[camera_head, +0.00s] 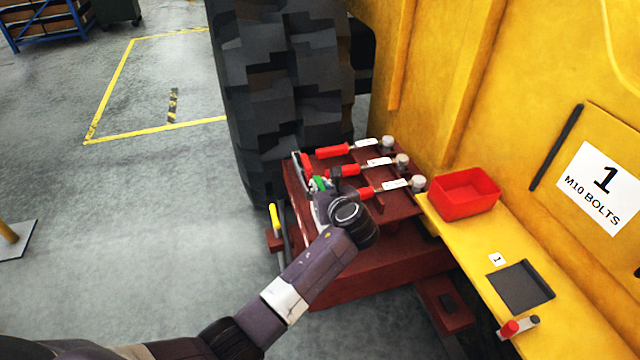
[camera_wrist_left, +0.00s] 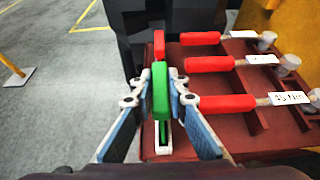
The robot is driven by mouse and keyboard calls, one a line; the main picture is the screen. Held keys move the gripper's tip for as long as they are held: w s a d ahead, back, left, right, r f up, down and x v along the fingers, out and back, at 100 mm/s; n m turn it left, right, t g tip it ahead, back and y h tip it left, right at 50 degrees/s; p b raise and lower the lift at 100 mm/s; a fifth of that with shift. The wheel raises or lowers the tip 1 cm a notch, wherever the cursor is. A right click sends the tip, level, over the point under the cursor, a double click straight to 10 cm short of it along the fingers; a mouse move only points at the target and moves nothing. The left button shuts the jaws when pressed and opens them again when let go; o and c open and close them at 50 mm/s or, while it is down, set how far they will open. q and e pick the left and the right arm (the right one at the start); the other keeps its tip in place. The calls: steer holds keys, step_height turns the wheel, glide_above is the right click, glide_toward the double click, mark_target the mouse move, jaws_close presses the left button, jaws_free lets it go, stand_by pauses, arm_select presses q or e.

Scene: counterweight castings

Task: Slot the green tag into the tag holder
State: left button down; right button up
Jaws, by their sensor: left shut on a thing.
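The green tag (camera_wrist_left: 160,92) stands upright between the fingertips of my left gripper (camera_wrist_left: 159,98), which is shut on it. In the head view a little of the green tag (camera_head: 320,183) shows past my left gripper (camera_head: 322,193), at the left end of the dark red bench. Below the tag in the wrist view is a narrow pale-edged slot piece (camera_wrist_left: 164,138) with green showing inside. I cannot tell whether this is the tag holder or whether the tag is in it. A red upright piece (camera_wrist_left: 159,44) stands just beyond the tag. My right gripper is out of view.
Several red-handled tools (camera_head: 333,152) with white labels lie across the dark red bench (camera_head: 385,258), close to the gripper's right. A red bin (camera_head: 465,192) and a dark pad (camera_head: 520,287) are on the yellow ledge. A big tyre (camera_head: 285,90) stands behind.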

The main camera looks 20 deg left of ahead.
arm_select(q)
steer(key=shift+f+b, duration=0.5)
steer(key=shift+f, duration=0.9)
steer(key=shift+f, duration=0.1)
steer(key=shift+f, duration=0.35)
stand_by(0.4)
steer(key=c, duration=1.8)
jaws_free()
steer(key=v, duration=1.2)
step_height(320, 180, up, 7)
steer(key=p, duration=1)
